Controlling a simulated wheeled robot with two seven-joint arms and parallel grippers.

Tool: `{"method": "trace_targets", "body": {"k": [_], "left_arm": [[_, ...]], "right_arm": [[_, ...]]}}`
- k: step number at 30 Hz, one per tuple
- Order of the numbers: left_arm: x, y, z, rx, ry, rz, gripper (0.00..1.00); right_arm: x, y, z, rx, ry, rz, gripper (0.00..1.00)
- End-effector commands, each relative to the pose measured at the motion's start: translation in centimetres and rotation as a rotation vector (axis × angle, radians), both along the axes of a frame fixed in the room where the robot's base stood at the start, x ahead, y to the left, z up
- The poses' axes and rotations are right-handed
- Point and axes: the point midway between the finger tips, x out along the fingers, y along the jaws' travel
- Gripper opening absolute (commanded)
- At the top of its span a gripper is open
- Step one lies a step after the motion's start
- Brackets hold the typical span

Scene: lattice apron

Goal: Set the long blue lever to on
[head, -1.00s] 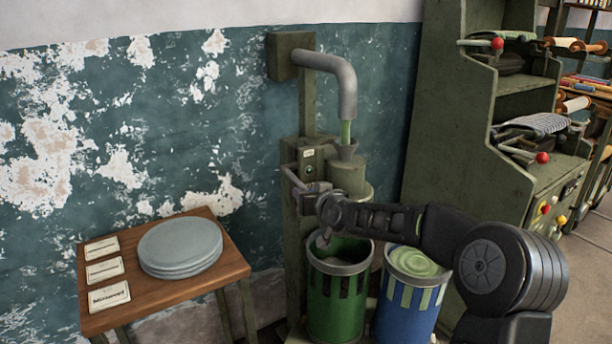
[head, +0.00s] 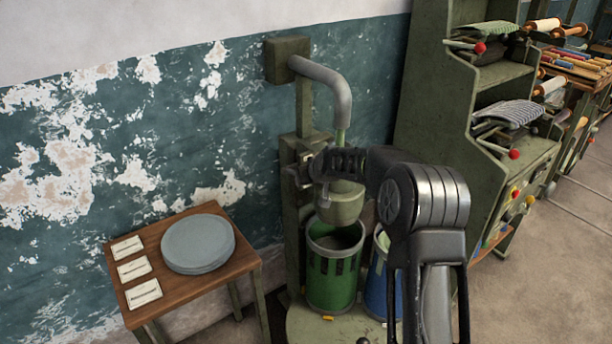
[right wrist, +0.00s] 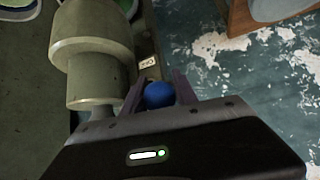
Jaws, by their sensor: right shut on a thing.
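The lever's round blue knob (right wrist: 158,94) shows in the right wrist view between the two fingers of my right gripper (right wrist: 157,86). The gripper is shut on it. In the head view my right gripper (head: 308,172) is at the green column of the machine, and my own wrist and forearm hide most of the lever. A small pale label plate (right wrist: 147,62) is just beyond the knob in the wrist view; its writing is too small to read. I cannot tell the lever's setting. My left gripper is out of view.
A grey pipe (head: 335,88) hangs above the machine. A green bucket (head: 330,285) and a blue bucket (head: 377,280) stand below. A wooden table (head: 200,290) with grey plates (head: 198,243) is at the left. A green shelf unit (head: 435,95) stands at the right.

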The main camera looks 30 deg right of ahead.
Motion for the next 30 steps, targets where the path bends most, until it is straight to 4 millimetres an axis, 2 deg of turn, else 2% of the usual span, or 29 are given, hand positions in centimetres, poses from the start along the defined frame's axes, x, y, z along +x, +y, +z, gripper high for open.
{"method": "trace_targets", "body": {"k": [1, 14, 15, 23, 30], "left_arm": [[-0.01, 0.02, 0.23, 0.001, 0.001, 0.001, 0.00], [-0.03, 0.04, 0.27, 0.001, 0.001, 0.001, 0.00], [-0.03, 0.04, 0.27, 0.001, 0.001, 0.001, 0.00], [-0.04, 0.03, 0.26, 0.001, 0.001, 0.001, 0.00], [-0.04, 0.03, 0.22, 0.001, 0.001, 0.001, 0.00]], "right_arm": [[0.37, -0.13, 0.96, -0.002, -0.018, -0.003, 0.00], [0.60, -0.13, 1.45, -0.001, -0.028, -0.005, 0.00], [0.61, -0.13, 1.48, -0.001, -0.029, -0.006, 0.35], [0.48, -0.12, 1.16, -0.001, -0.022, -0.004, 0.55], [0.33, -0.11, 0.87, -0.001, -0.016, -0.004, 0.55]]}}
